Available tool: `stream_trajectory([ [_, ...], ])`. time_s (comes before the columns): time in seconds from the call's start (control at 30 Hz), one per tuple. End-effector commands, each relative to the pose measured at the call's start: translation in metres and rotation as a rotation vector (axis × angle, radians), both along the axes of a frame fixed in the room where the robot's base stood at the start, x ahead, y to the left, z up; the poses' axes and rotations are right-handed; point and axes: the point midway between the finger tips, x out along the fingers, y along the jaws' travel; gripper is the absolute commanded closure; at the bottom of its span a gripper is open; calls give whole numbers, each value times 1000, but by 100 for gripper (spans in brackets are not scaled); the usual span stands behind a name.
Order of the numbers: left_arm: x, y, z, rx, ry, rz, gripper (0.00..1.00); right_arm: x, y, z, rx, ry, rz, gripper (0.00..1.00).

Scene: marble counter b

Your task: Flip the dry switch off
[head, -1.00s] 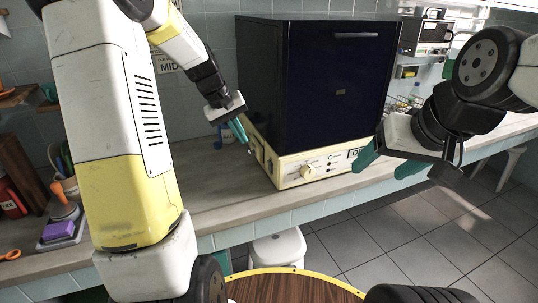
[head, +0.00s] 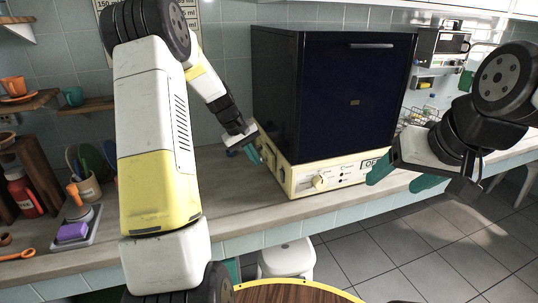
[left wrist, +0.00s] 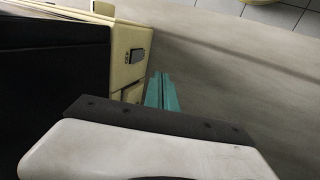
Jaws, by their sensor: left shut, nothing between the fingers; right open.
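A dark blue cabinet (head: 335,95) stands on a cream base (head: 345,178) on the counter, with a knob (head: 320,182) and small labelled controls on the front. In the left wrist view a small grey switch (left wrist: 138,54) sits on the cream side panel (left wrist: 127,38). My left gripper (head: 253,156) is shut and empty beside the base's left side. Its teal fingers (left wrist: 160,92) show beside the cream panel, close to the switch; I cannot tell whether they touch the panel. My right gripper (head: 403,178) is open and empty at the base's front right.
Bare counter (head: 235,200) lies before the cabinet. A white stool (head: 287,260) stands below.

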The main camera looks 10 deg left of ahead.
Motion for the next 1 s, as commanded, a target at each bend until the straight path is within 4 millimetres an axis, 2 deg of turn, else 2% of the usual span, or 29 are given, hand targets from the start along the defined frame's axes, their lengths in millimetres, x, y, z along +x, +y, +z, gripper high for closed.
stream_trajectory([
  [0.2, 9, -18, -45, -1, 4, -2, 100, 0, 0, 0, 0, 0, 0, 31],
  [0.37, 16, -30, -74, -1, 3, -3, 100, 0, 0, 0, 0, 0, 0, 31],
  [0.43, 23, -42, -69, 1, -1, -5, 100, 0, 0, 0, 0, 0, 0, 31],
  [0.6, 33, -57, -66, 0, 0, -2, 100, 0, 0, 0, 0, 0, 0, 31],
  [1.0, 36, -63, -65, 0, 0, 0, 100, 0, 0, 0, 0, 0, 0, 31],
])
